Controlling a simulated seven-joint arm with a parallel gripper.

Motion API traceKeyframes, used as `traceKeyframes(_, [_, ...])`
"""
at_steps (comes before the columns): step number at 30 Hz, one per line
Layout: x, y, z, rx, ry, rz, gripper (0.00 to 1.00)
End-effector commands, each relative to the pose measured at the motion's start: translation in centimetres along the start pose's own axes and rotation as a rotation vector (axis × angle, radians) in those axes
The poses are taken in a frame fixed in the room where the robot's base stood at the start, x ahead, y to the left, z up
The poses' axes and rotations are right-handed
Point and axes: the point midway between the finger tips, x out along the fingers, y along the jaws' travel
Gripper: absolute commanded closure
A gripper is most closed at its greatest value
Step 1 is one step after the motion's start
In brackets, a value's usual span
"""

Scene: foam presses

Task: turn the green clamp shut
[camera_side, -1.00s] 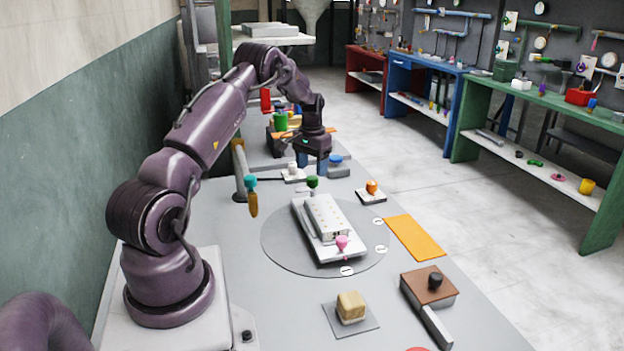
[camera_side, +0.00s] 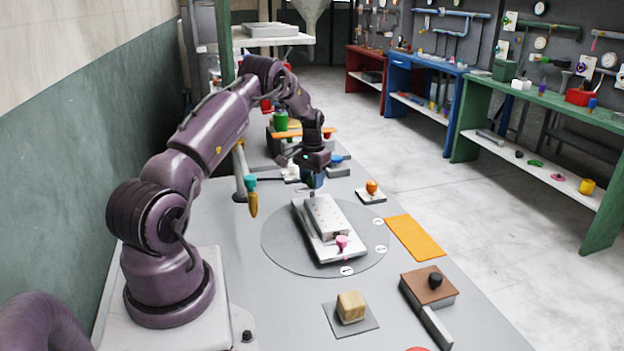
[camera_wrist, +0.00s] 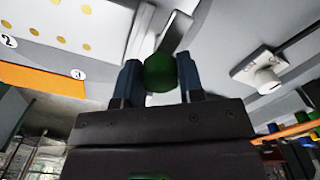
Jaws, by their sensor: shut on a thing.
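The green clamp knob (camera_wrist: 160,73) sits between the two blue fingers of my gripper (camera_wrist: 160,80) in the wrist view, and the fingers are shut on it. A grey clamp bar (camera_wrist: 176,32) reaches from the knob toward the white plate. In the side view my gripper (camera_side: 311,183) is low at the far end of the white mould (camera_side: 325,215) and hides the green knob. A pink clamp knob (camera_side: 342,242) stands at the mould's near end.
The mould lies on a round grey turntable (camera_side: 285,255) with numbered white marks. An orange knob on a small block (camera_side: 371,187) stands to the right, beside an orange mat (camera_side: 414,237). A teal-topped post (camera_side: 251,195) stands left. A foam block (camera_side: 351,307) lies in front.

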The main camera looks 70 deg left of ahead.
Motion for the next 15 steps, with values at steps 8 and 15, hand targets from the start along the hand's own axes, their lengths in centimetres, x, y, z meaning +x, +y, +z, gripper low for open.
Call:
traceKeyframes(8, [-0.04,0.03,0.0,-0.062,-0.001,-0.001,0.88])
traceKeyframes(15, [-0.05,0.08,-0.01,-0.224,-0.001,-0.001,0.88])
